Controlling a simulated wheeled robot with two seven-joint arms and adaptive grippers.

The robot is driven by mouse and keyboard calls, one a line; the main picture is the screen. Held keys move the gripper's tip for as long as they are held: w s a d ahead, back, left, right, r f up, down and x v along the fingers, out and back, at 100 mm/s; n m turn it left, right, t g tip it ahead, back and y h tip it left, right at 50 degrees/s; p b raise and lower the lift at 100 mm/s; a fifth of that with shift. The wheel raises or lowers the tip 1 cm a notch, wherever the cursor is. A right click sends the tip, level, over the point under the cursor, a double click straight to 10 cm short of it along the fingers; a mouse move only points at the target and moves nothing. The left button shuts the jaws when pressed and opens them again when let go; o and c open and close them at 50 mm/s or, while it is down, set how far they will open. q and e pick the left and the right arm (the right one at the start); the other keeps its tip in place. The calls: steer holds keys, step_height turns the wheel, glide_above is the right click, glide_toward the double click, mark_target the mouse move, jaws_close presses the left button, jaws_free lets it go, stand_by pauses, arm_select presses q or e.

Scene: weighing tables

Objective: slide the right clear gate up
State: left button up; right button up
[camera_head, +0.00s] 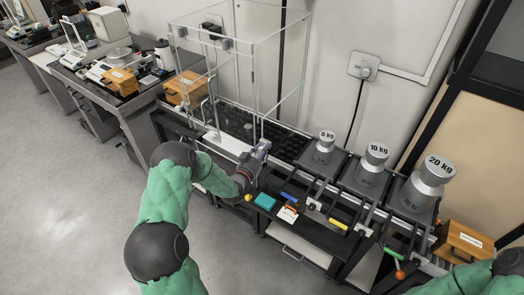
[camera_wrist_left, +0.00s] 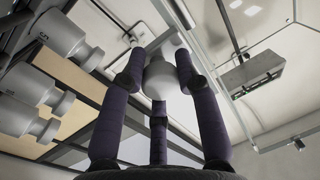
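The clear enclosure (camera_head: 282,62) stands on the bench at the upper middle of the head view. Its transparent panels overlap, so I cannot tell the edges of the right gate. My left gripper (camera_head: 262,149) is low at the enclosure's front right corner. In the left wrist view its three dark fingers (camera_wrist_left: 160,62) are apart. A pale rounded thing (camera_wrist_left: 161,82) shows between the fingertips. I cannot tell whether they touch it or what it belongs to. My right gripper is out of view.
Weights marked 5 KG (camera_head: 324,148), 10 KG (camera_head: 371,168) and 20 KG (camera_head: 427,186) stand to the right. A wooden box (camera_head: 462,240) is at the far right. Open floor is at left.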

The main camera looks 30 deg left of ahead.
arm_select(q)
jaws_close()
step_height(320, 180, up, 26)
steer(key=p, duration=0.7)
steer(key=shift+f, duration=0.2)
steer(key=shift+a+r, duration=0.1)
steer(key=o, duration=0.6)
jaws_free()
steer(key=shift+r, duration=0.1)
steer(key=shift+o, duration=0.2)
steer(key=s, duration=1.2)
steer(key=shift+d+f, duration=0.25)
steer(key=shift+d, duration=0.1)
